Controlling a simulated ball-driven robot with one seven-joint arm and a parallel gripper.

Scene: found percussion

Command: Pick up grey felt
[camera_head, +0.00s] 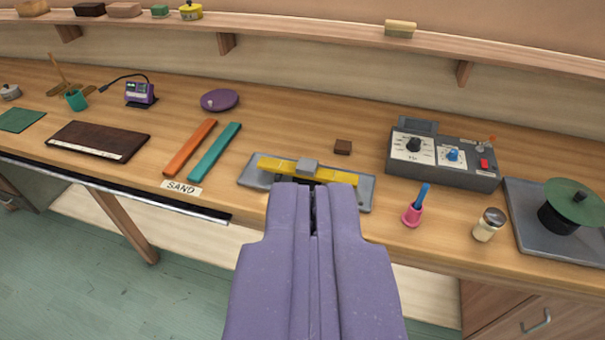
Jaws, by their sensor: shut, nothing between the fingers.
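A small grey block (308,166), which looks like the grey felt, sits on top of a yellow bar (275,164), near its middle. The yellow bar lies across a flat grey base (252,180) on the wooden bench. My gripper (313,190) is purple, shut and empty. In the picture its tips are just below the grey block and overlap the front of the base. The gap in depth between tips and block cannot be told. My gripper hides part of the bar and base.
Orange (190,147) and teal (215,152) strips lie left of the base. A pink cup (412,216) with a blue stick stands near the front edge.

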